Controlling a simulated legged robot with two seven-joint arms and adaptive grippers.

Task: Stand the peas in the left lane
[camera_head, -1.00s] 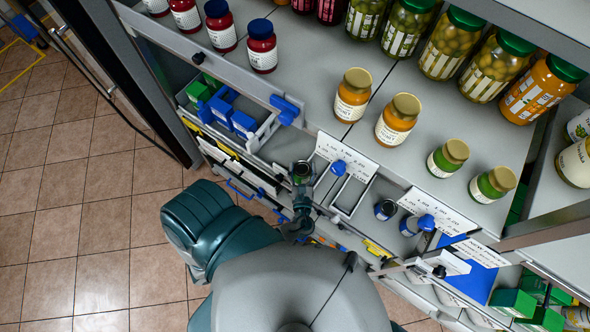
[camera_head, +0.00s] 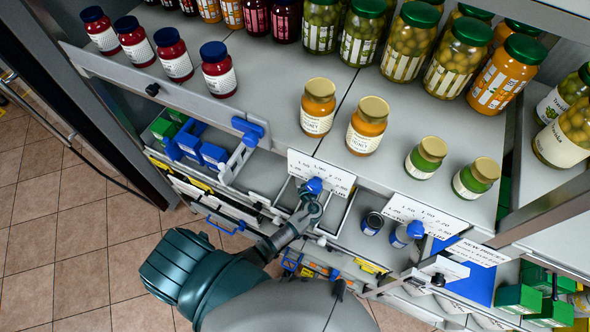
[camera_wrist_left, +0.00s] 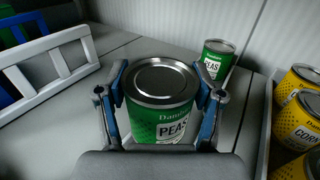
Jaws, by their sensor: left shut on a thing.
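My left gripper (camera_wrist_left: 160,104) is shut on a green peas can (camera_wrist_left: 161,122) in the left wrist view, its fingers on both sides of it. The can is upright with its label partly showing; its base is hidden, so I cannot tell whether it touches the shelf. A second green peas can (camera_wrist_left: 216,61) stands farther back to the right. In the head view, my left gripper (camera_head: 308,202) reaches in at the lower shelf's front, under the upper shelf's edge; the held can is hidden there. My right gripper is not in view.
Yellow corn cans (camera_wrist_left: 301,92) stand at the right behind a divider. A white rack (camera_wrist_left: 50,62) lies at the left. Price cards (camera_head: 321,173) hang above.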

